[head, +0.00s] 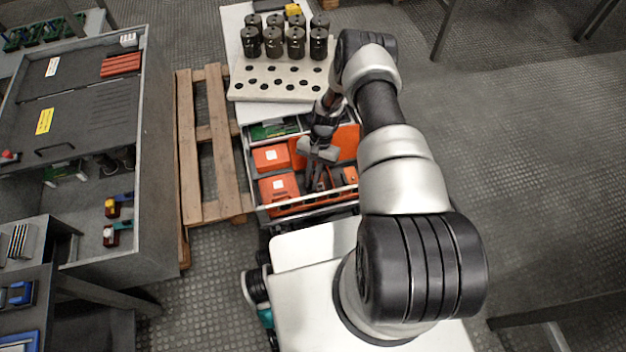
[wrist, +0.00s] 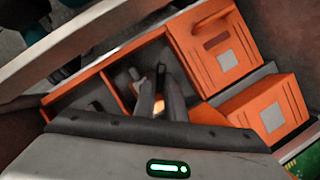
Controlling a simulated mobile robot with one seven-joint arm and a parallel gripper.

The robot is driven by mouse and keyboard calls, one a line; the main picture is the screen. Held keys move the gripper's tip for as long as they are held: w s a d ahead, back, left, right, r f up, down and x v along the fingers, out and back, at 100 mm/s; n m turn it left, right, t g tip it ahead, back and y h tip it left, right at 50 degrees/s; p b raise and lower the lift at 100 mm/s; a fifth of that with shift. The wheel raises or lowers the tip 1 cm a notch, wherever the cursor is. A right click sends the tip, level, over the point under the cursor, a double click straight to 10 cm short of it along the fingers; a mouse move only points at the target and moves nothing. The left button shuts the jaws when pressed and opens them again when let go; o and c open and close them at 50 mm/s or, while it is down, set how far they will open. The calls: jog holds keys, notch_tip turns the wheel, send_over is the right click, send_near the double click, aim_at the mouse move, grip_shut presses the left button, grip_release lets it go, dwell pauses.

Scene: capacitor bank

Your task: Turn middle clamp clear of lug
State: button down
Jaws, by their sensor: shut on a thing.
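My gripper (head: 322,180) reaches down into an open drawer (head: 262,217) of orange boxes. In the wrist view its two fingers (wrist: 158,82) point into a dark compartment of an orange divided tray (wrist: 107,88). They are close together, and a small pale orange thing (wrist: 158,107) shows between them. The fingers hide most of it, so I cannot tell its shape. I cannot make out the middle clamp or its lug for certain. Small coloured fittings (head: 112,206) with blue and red parts sit in the grey cabinet at left.
Closed orange boxes (head: 271,157) lie beside the gripper in the drawer. A pale holed board (head: 285,85) with several black cylinders (head: 273,42) stands behind it. A wooden pallet (head: 190,140) lies between the drawer and the grey cabinet (head: 75,110). The floor at right is largely clear.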

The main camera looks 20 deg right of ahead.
jog(key=n, duration=0.1)
jog(key=n+h, duration=0.1)
jog(key=n, duration=0.1)
jog(key=shift+w+a+n+g, duration=0.15)
jog(key=shift+a+n+g, duration=0.05)
jog(key=shift+n+g, duration=0.1)
jog(key=shift+a+n+h, duration=0.15)
jog(key=shift+n+h, duration=0.75)
jog(key=shift+n, duration=1)
jog(key=c, duration=1.8)
grip_release()
